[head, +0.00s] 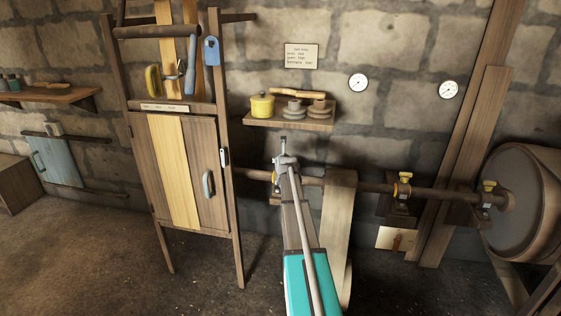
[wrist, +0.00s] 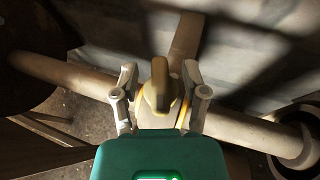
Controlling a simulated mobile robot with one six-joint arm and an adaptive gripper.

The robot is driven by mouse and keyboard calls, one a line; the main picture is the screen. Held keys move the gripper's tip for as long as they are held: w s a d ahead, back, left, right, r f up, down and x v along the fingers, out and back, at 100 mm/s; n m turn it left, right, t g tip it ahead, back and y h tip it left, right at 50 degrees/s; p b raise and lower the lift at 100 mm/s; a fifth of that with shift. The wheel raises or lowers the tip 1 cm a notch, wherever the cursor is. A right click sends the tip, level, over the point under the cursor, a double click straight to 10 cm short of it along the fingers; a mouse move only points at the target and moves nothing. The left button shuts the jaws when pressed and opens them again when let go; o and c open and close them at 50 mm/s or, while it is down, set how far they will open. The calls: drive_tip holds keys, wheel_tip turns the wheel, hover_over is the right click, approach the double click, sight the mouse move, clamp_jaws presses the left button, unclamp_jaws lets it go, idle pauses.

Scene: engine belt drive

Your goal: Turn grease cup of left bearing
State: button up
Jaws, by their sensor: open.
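The grease cup (wrist: 158,88) shows in the wrist view as a tan-yellow, wing-shaped piece standing on the bearing over the shaft. My gripper (wrist: 160,72) is open, with one finger on each side of the cup. A gap shows between the cup and each finger, so I see no grip on it. In the head view my gripper (head: 284,148) is at the left end of the visible shaft (head: 362,187). The left bearing is mostly hidden there behind my arm; only a bit of yellow (head: 275,178) shows beside it.
Two more bearings with yellow cups, the middle one (head: 402,188) and the right one (head: 488,192), stand along the shaft. A shelf (head: 290,122) with a yellow pot (head: 262,106) hangs above my gripper. A wooden cabinet (head: 180,175) stands close on the left. A large wheel (head: 525,195) is at right.

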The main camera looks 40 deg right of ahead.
drive_tip(key=shift+n+t+y, duration=0.7)
drive_tip(key=shift+n+y, duration=0.9)
drive_tip(key=shift+y, duration=0.2)
